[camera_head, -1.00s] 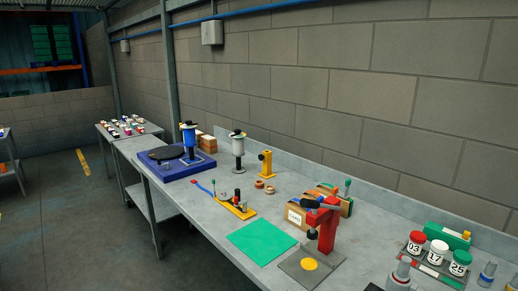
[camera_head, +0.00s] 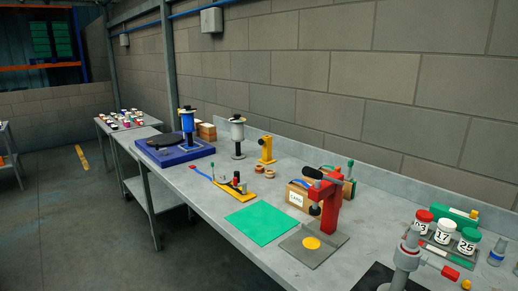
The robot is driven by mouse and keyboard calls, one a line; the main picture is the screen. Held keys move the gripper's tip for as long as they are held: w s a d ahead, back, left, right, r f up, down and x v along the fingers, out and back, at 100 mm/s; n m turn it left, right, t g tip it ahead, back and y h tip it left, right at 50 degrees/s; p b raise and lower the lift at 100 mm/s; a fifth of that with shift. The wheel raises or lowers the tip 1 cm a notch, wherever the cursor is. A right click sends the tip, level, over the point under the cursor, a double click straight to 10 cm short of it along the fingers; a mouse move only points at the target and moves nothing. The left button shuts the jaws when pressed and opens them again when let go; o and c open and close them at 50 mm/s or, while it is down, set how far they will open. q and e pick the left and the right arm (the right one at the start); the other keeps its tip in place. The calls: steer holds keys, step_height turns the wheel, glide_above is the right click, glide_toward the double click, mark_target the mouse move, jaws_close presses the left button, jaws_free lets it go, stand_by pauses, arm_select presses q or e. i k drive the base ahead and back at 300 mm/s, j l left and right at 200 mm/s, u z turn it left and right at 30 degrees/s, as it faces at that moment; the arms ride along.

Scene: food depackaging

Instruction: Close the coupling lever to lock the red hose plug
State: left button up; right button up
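A grey metal fitting (camera_head: 405,261) stands upright on a black base (camera_head: 372,279) near the bottom right of the head view. It looks like the coupling, with its lower part cut off by the picture's edge. A small red piece (camera_head: 451,273) lies to its right. I cannot tell whether this is the hose plug or whether it sits in the fitting. The coupling lever cannot be made out clearly, nor whether it is open or shut. Neither of my grippers is in view.
Jars with red, white and green lids (camera_head: 443,232) stand behind the fitting. A red press (camera_head: 328,200) on a grey plate with a yellow disc (camera_head: 311,243) stands to its left. A green mat (camera_head: 262,223) lies farther left. The wall runs along the back.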

mark_target(449, 274)
steer(key=l+z, duration=0.15)
steer(key=z, duration=0.25)
steer(key=l+z, duration=0.15)
steer(key=z, duration=0.2)
steer(key=l+z, duration=0.1)
steer(key=z, duration=0.3)
steer(key=l+z, duration=0.15)
steer(key=z, duration=0.25)
steer(key=i+j, duration=0.05)
